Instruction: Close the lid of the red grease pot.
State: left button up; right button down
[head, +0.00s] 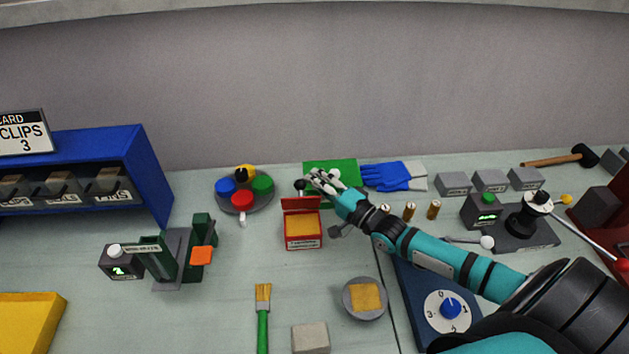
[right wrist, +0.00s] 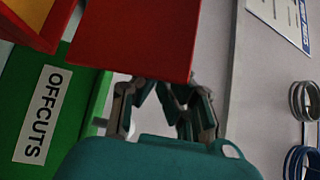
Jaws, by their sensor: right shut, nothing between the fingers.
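The red grease pot (head: 303,242) stands on the bench, with yellow grease showing inside. Its red lid (head: 300,203) is open and stands up at the pot's back edge. My right gripper (head: 318,179) is shut and empty, just behind and above the lid, by the green box. In the right wrist view the lid (right wrist: 130,35) fills the upper middle and covers the fingertips (right wrist: 165,88). I cannot tell whether the fingers touch it. Part of the pot (right wrist: 42,25) shows at the upper left. My left gripper is not in view.
The green offcuts box (right wrist: 72,95) lies close to my right gripper. Blue gloves (head: 390,177) lie to its right, and a round tray with coloured caps (head: 245,205) stands left of the pot. A brush (head: 263,315) and a round dish (head: 350,312) are in front.

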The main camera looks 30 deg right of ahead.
aim_at(318, 197)
jog(key=shift+s+a+n+t+y+b, duration=0.25)
jog(key=shift+s+n+t+y+b, duration=0.1)
jog(key=shift+s+n, duration=0.15)
jog(key=shift+s+a+n+t+y+b, duration=0.25)
jog(key=shift+s+n+b, duration=0.1)
jog(key=shift+s+n, duration=0.15)
jog(key=shift+s+a, duration=0.25)
jog(key=shift+s, duration=0.2)
jog(key=shift+s+a+f, duration=0.1)
jog(key=shift+s+a, duration=0.15)
jog(key=shift+s, duration=0.3)
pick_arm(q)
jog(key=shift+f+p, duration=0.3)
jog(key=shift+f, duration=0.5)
pick_arm(e)
jog(key=shift+s+a+f, duration=0.4)
jog(key=shift+s+f, duration=0.1)
jog(key=shift+s, duration=0.3)
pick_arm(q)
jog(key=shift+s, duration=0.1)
